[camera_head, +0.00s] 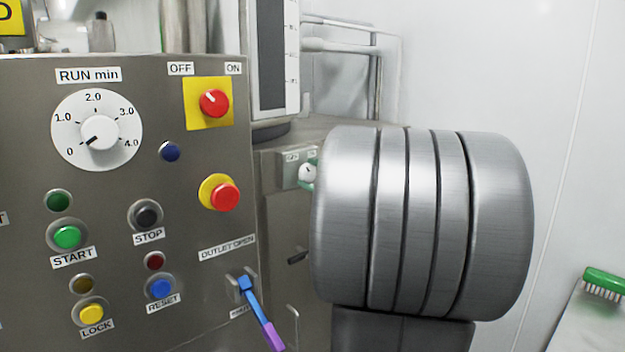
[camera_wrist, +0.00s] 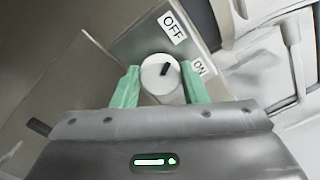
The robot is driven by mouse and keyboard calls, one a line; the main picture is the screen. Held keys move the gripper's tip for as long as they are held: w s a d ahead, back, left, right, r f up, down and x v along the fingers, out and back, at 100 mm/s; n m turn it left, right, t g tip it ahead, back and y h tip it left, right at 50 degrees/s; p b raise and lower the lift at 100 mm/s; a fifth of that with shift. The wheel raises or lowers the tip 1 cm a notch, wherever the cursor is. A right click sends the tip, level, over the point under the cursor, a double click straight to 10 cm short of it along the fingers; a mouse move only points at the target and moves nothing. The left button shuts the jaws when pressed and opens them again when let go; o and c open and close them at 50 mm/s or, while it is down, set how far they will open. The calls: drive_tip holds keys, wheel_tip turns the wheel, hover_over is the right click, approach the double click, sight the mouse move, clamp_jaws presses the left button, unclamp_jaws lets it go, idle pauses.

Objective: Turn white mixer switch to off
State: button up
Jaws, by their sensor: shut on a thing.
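The white mixer switch (camera_wrist: 156,82) is a round white knob with a short black pointer mark. In the wrist view it sits on a grey plate between an OFF label (camera_wrist: 173,27) above it and an ON label (camera_wrist: 200,67) to its right. The mark points up and slightly right, more toward OFF than ON. My gripper (camera_wrist: 160,88) is shut on the knob, one green finger on each side. In the head view the switch (camera_head: 306,172) shows small on a grey box, and my arm hides most of the gripper (camera_head: 311,186).
A steel control panel (camera_head: 120,185) stands at the left with a white RUN min dial (camera_head: 98,132), a red OFF/ON knob (camera_head: 214,103) on yellow, several buttons and a blue-purple outlet lever (camera_head: 258,312). A green brush (camera_head: 604,280) lies at the right edge.

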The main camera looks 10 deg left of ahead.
drive_tip(key=o, duration=1)
drive_tip(key=shift+c, duration=0.2)
drive_tip(key=shift+s+d, duration=0.1)
drive_tip(key=v, duration=1.3)
drive_tip(key=shift+s+d, duration=0.2)
drive_tip(key=shift+a, duration=0.1)
drive_tip(key=x, duration=1.3)
drive_tip(key=shift+w+a, duration=0.25)
drive_tip(key=shift+w, duration=0.05)
drive_tip(key=shift+d, duration=0.1)
